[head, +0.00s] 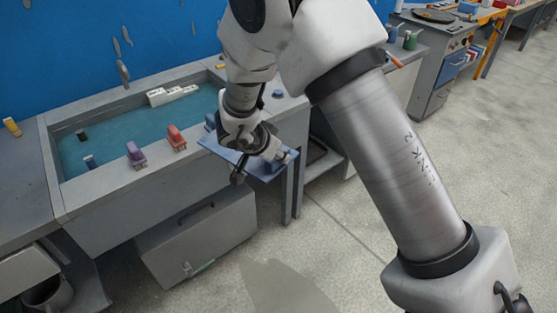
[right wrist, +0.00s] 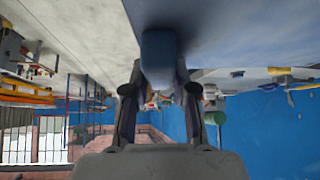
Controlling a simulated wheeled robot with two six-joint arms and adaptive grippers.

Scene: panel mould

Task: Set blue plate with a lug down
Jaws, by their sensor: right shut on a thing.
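The blue plate (head: 264,172) is in my right gripper (head: 250,150), held in the air over the front right edge of the trough bench. In the head view the gripper and wrist cover part of the plate, and its lug cannot be made out. In the right wrist view the two fingers (right wrist: 160,92) close on a blue piece (right wrist: 160,55), which stands out between and beyond them. No contact between the plate and the bench can be made out. My left gripper is not in view.
A trough with teal fill (head: 120,135) lies behind and left. A purple piece (head: 136,154) and a red piece (head: 177,137) stand on its front rim. A white block (head: 172,94) is at the back. A grey cabinet (head: 200,240) stands below. The floor at right is open.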

